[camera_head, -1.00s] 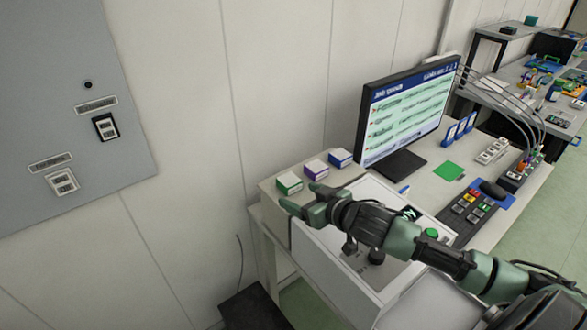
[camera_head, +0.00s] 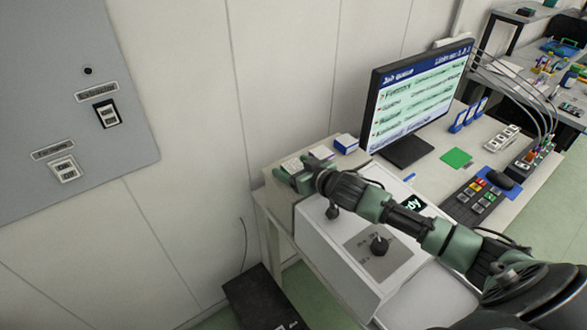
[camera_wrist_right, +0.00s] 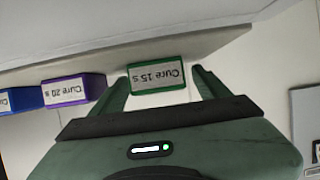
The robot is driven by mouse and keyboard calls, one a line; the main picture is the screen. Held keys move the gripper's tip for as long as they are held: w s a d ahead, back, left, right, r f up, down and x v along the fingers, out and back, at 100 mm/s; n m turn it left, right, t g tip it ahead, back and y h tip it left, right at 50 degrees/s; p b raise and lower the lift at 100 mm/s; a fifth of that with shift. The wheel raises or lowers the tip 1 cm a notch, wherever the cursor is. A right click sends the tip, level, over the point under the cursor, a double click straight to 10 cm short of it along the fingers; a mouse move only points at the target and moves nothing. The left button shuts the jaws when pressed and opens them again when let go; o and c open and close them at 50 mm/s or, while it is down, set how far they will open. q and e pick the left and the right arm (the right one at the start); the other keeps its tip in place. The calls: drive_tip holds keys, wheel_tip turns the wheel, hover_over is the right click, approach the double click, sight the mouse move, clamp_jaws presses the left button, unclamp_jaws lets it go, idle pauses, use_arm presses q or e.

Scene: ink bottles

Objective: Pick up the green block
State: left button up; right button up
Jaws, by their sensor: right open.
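The green block (camera_wrist_right: 157,76), with a white label reading "Cure 15 s", shows in the right wrist view between the two fingers of my right gripper (camera_wrist_right: 162,80). The fingers stand open on either side of it, with gaps visible. In the head view my right gripper (camera_head: 293,174) is at the block's place at the left end of the desk and hides most of it. Only a pale top (camera_head: 291,163) shows there. My left gripper is not in view.
A purple block (camera_wrist_right: 72,90) labelled "Cure 20 s" and a blue block (camera_wrist_right: 20,99) stand in a row beside the green one. A monitor (camera_head: 420,95), a flat green square (camera_head: 456,158) and a keypad (camera_head: 473,200) are farther right on the desk.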

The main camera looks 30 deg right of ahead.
drive_tip(key=c, duration=1.5)
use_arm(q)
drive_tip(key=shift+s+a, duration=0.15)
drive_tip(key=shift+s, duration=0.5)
use_arm(e)
drive_tip(key=shift+r, duration=0.15)
